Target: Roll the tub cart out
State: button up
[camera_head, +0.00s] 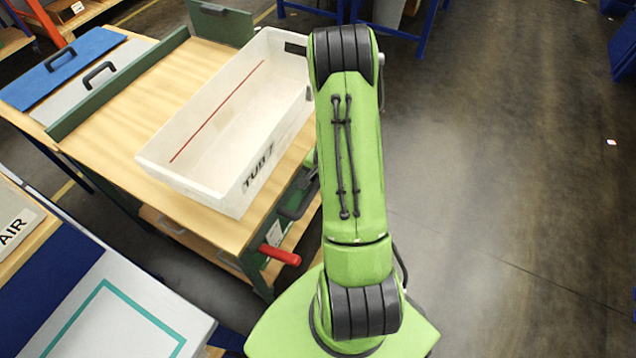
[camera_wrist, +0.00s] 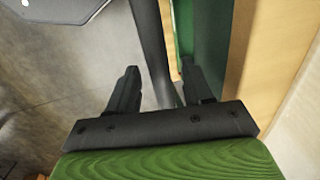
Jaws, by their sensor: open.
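The tub cart (camera_head: 215,225) has a wooden top and green frame, left of my arm in the head view. A white tub (camera_head: 190,180) marked "TUB 7", with a red line inside, sits on it. A black handle (camera_head: 292,208) is on the cart's right side, partly hidden by my arm. A red lever (camera_head: 280,255) sticks out at its near corner. In the wrist view my gripper (camera_wrist: 160,70) is open, one finger either side of the black handle bar (camera_wrist: 152,45). I cannot tell whether either finger touches it. The head view mostly hides my gripper.
Left of the cart is a bench with blue and grey lidded panels (camera_head: 62,68). A white board with a teal outline (camera_head: 110,325) is at the lower left. A blue-legged table (camera_head: 425,30) stands at the back.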

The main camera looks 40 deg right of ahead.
grip_shut()
dwell(0.3)
jog(key=shift+s+f, duration=0.1)
